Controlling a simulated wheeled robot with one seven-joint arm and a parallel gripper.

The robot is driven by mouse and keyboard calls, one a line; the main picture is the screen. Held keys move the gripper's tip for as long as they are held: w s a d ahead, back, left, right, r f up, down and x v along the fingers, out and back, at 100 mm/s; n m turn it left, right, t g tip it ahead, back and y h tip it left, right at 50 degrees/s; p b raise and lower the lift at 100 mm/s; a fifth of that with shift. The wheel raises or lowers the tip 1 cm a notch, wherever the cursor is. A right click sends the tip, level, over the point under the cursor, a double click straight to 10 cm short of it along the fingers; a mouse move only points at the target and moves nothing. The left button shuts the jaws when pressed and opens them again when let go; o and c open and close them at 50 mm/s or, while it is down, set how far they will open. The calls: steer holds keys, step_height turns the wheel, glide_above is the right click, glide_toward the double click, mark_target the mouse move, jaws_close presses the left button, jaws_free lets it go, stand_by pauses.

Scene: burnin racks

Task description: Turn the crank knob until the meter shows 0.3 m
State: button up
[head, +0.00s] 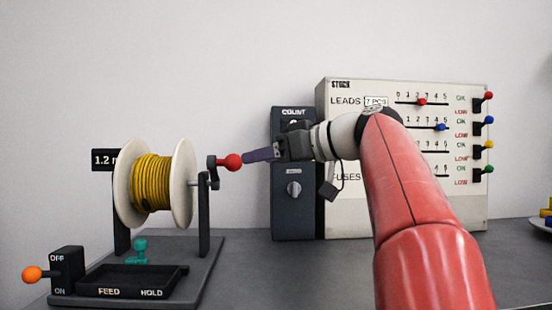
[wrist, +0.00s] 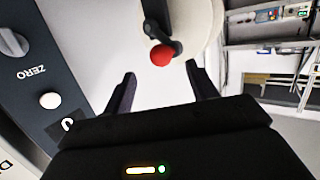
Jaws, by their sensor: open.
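The red crank knob (head: 233,162) sits on a dark crank arm (head: 213,170) at the right side of a spool of yellow cable (head: 153,183). The gripper does not hold the knob.
An orange-knobbed OFF/ON lever (head: 32,274) and a teal FEED/HOLD lever (head: 140,251) are at the spool's base. A dark COUNT/ZERO box (head: 292,215) and a white STOCK panel (head: 400,215) stand behind my arm. Grey table (head: 250,275) is bare in front.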

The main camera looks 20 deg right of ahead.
mark_target(240, 162)
steer(key=x, duration=0.6)
steer(key=shift+w+a+f, duration=0.1)
steer(key=shift+w+a, duration=0.05)
steer(key=shift+a, duration=0.05)
steer(key=c, duration=1)
steer(key=shift+s+a+f+b, duration=0.15)
steer(key=shift+s+f+b, duration=0.25)
steer(key=shift+f+b, duration=0.2)
steer(key=shift+s+a+f+b, duration=0.1)
steer(key=shift+s+f+b, duration=0.25)
steer(key=shift+f+b, duration=0.25)
steer(key=shift+c, duration=0.2)
steer(key=shift+f, duration=0.1)
steer(key=f+b, duration=0.2)
steer(key=b, duration=0.1)
steer(key=shift+s+f, duration=0.2)
